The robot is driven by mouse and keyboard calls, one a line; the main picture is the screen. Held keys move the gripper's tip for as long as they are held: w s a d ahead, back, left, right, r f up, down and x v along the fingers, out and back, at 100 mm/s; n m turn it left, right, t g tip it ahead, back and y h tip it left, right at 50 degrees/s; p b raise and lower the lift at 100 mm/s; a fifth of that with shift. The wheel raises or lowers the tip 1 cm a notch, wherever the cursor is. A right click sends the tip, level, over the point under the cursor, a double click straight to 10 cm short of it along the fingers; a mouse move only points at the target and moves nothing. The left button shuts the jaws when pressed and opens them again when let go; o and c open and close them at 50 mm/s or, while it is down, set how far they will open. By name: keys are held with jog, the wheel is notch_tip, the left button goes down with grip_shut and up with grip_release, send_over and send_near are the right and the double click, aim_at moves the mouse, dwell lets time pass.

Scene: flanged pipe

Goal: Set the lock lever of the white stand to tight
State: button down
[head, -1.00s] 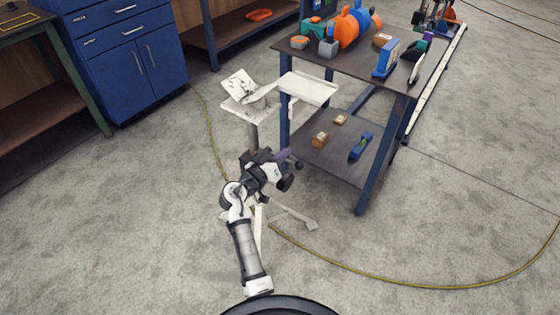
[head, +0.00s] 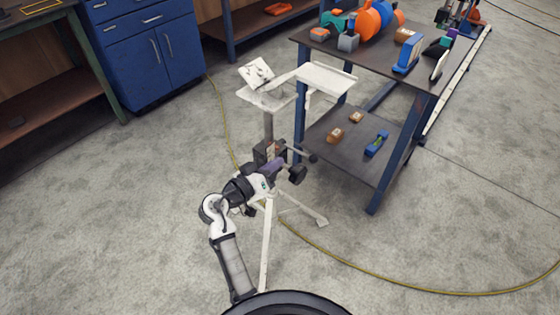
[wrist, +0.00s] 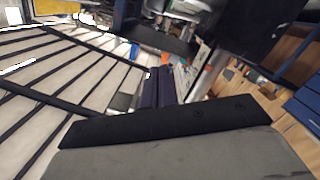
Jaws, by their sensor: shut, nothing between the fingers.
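The white stand (head: 268,126) is upright on its tripod legs in the head view, left of the blue-framed table. A grey box (head: 268,150) is on its post. A thin bar ending in a dark knob (head: 313,158) points right from beside this box; it looks like the lock lever. My gripper (head: 276,167) is just below and in front of the box and bar. Contact cannot be told. Its purple fingers also show in the wrist view (wrist: 159,88), close together, shut and empty. The lever is not clearly visible in the wrist view.
The stand's top has a tilted plate (head: 257,73) and a flat white tray (head: 326,79) next to the table (head: 335,55). Several blocks lie on the table's lower shelf (head: 350,155). A yellow cable (head: 400,287) crosses the floor. Open floor lies left.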

aim_at(298, 151)
jog(key=w+g, duration=0.1)
jog(key=g, duration=0.1)
jog(key=w+r+m+g+p, duration=0.1)
jog(key=g, duration=0.1)
jog(key=w+r+m+g+p, duration=0.1)
jog(key=g, duration=0.2)
jog(key=shift+w+d, duration=0.1)
jog(key=shift+d, duration=0.25)
jog(key=shift+y, duration=0.3)
jog(key=p+x, duration=0.1)
jog(key=x, duration=0.9)
jog(key=shift+p, duration=0.4)
